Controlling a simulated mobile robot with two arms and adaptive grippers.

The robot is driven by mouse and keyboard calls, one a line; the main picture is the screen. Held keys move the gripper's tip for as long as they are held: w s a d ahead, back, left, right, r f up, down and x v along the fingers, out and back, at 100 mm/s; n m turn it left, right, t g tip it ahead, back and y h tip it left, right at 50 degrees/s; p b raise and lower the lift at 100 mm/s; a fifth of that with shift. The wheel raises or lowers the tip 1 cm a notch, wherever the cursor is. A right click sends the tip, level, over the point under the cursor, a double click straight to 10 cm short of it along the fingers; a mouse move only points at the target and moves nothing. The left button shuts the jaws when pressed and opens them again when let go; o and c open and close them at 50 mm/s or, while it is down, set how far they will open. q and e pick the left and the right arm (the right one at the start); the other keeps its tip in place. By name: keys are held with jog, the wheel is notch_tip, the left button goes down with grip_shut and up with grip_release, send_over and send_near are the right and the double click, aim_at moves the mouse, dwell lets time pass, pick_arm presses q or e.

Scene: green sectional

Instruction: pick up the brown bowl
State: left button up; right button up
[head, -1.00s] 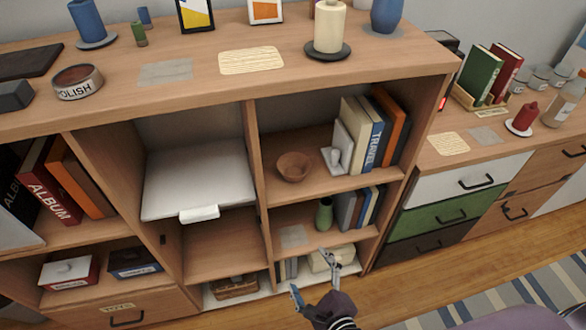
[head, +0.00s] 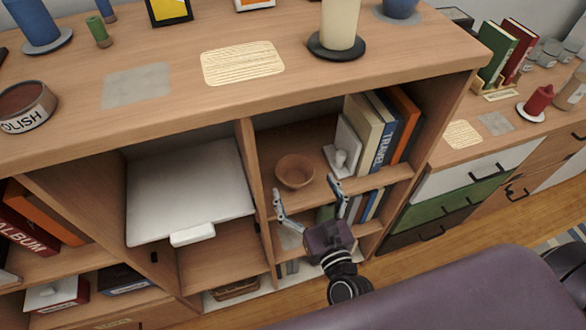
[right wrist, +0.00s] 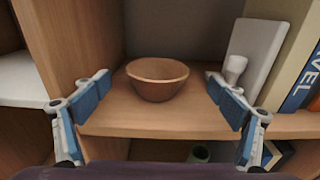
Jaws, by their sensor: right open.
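The brown bowl (head: 294,172) sits upright on the upper shelf of the right-hand compartment, near the divider. It also shows in the right wrist view (right wrist: 157,80), centred between the fingers and a little beyond them. My right gripper (head: 307,187) is open and empty in front of the shelf, its fingers spread at about the shelf edge. In the right wrist view (right wrist: 157,93) the blue-padded fingers stand left and right of the bowl, not touching it. My left gripper is not in view.
A white bookend (head: 343,150) and upright books (head: 374,130) stand right of the bowl. The wooden divider (head: 248,170) is close on its left. The cabinet top (head: 280,95) overhangs the compartment. Below is a lower shelf with books and a green vase (right wrist: 201,153).

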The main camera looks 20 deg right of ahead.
aim_at(290, 157)
jog(key=w, duration=0.2)
jog(key=shift+w+a+r+p, duration=0.1)
jog(key=shift+w+a+p, duration=0.1)
jog(key=shift+w+p, duration=0.2)
jog(key=w, duration=0.3)
jog(key=shift+w+a+f+p, duration=0.1)
jog(key=shift+f+p, duration=0.15)
jog(key=shift+p, duration=0.05)
jog(key=c, duration=0.9)
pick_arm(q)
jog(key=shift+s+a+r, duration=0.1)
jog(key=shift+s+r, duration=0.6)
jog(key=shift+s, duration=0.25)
pick_arm(e)
jog(key=c, duration=0.3)
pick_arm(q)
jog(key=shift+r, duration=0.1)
pick_arm(e)
jog(key=shift+r, duration=0.1)
jog(key=shift+c, duration=0.2)
